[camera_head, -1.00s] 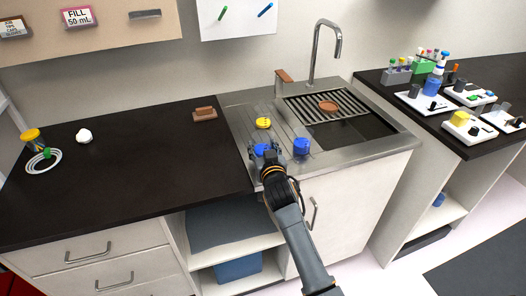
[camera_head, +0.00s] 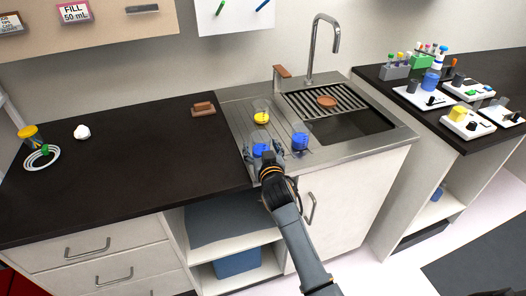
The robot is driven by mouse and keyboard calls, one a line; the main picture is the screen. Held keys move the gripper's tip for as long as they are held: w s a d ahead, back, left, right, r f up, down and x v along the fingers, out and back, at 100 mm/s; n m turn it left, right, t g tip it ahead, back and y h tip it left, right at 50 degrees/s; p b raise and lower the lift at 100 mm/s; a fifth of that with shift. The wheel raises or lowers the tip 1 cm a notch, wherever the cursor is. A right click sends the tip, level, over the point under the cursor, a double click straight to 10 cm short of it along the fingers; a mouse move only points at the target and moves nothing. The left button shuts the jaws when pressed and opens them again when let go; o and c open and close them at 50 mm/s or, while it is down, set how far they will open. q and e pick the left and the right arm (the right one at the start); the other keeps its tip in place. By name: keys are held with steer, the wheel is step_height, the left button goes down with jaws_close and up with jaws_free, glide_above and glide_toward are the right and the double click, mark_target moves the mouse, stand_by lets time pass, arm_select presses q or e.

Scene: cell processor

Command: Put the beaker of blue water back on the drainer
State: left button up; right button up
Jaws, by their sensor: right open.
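A beaker of blue water (camera_head: 260,149) stands on the ribbed drainer (camera_head: 237,117) left of the sink, near its front edge. My right gripper (camera_head: 266,158) is open with its fingers around or just in front of this beaker; the exact contact is hidden by the gripper. A second beaker of blue water (camera_head: 300,141) stands on the drainer just to the right. A beaker of yellow water (camera_head: 262,117) stands behind them on the drainer. My left gripper is not in view.
The sink basin (camera_head: 352,127) with a slatted rack and faucet (camera_head: 312,50) lies to the right. A brown block (camera_head: 203,109) sits on the dark counter (camera_head: 120,165) at left. Several lab devices stand on the right bench (camera_head: 480,75). The counter's middle is clear.

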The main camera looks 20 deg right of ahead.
steer(key=shift+s, duration=0.3)
steer(key=s+a+r, duration=0.1)
steer(key=s+r, duration=0.1)
steer(key=s, duration=0.9)
steer(key=shift+a+b, duration=0.15)
steer(key=shift+b, duration=0.25)
